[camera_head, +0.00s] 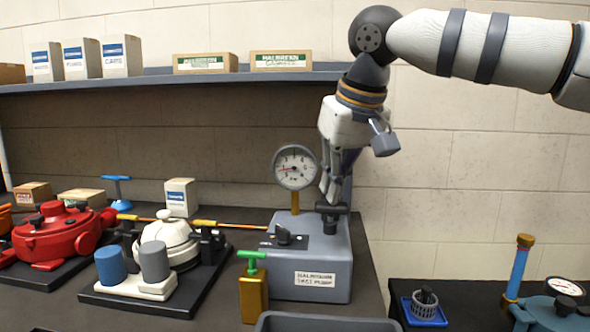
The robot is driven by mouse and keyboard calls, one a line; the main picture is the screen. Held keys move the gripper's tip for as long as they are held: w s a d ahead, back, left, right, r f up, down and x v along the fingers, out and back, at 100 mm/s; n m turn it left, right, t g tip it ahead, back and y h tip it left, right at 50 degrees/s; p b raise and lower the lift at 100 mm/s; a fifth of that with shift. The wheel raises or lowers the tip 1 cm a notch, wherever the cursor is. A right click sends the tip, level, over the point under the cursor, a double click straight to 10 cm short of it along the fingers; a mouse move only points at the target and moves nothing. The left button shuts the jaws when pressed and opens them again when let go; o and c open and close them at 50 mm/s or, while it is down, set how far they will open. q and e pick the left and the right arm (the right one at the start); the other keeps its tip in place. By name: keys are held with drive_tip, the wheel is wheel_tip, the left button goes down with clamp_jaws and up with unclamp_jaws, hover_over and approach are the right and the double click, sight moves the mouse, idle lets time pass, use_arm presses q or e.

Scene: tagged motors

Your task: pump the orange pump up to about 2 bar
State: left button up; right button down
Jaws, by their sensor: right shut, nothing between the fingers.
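A blue-grey box labelled as a test pump (335,260) stands on the dark bench; no pump with an orange body is clear to me. A round dial gauge (295,167) rises from it on an orange-yellow stem; its needle points left, and the figures are too small to read. A black T-shaped handle (332,209) sits on top of the box at the right. My right gripper (331,198) is shut and empty, pointing down just above this handle; I cannot tell if it touches. My left gripper is not in view.
An orange hose (225,225) runs left from the box towards a white motor (168,244) and a red motor (60,236). A yellow block with a green handle (254,293) stands in front. A shelf (140,84) with boxes crosses behind. A grey tray (325,323) lies nearest.

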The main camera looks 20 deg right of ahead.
sight(334, 208)
drive_tip(key=shift+f, duration=2.1)
drive_tip(key=shift+r, duration=2.4)
idle(0.7)
drive_tip(key=shift+r, duration=2.55)
